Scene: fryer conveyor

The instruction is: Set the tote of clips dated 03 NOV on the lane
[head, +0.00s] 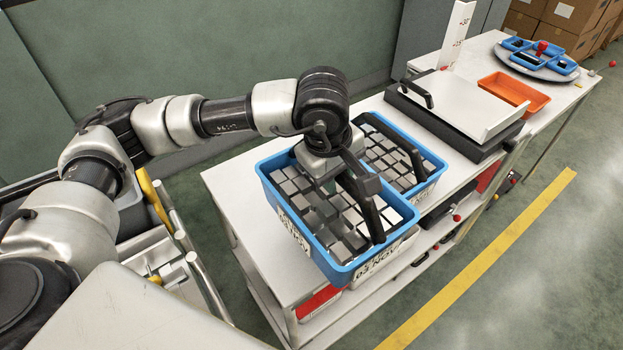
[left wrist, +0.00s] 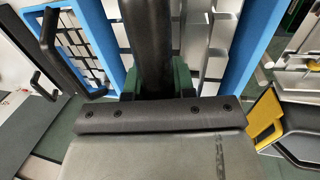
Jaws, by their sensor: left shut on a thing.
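The near blue-rimmed tote (head: 345,276) is filled with grey clips and has a black bar handle (head: 362,200) across it. A white label on its front reads 03 NOV. My left gripper (head: 335,172) is over this tote and shut on its handle. In the left wrist view the black handle (left wrist: 147,45) runs between the green finger pads (left wrist: 152,82). I cannot tell whether the tote rests on the white table or is slightly raised. A second blue tote (head: 437,165) of clips stands just behind it; its label is not readable. My right gripper is not in view.
The white table (head: 232,185) runs to the back right. A white sloped plate on a black base (head: 470,100), an orange tray (head: 513,92) and a round turntable with small blue trays (head: 537,62) stand farther along. A yellow line (head: 480,262) marks the floor.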

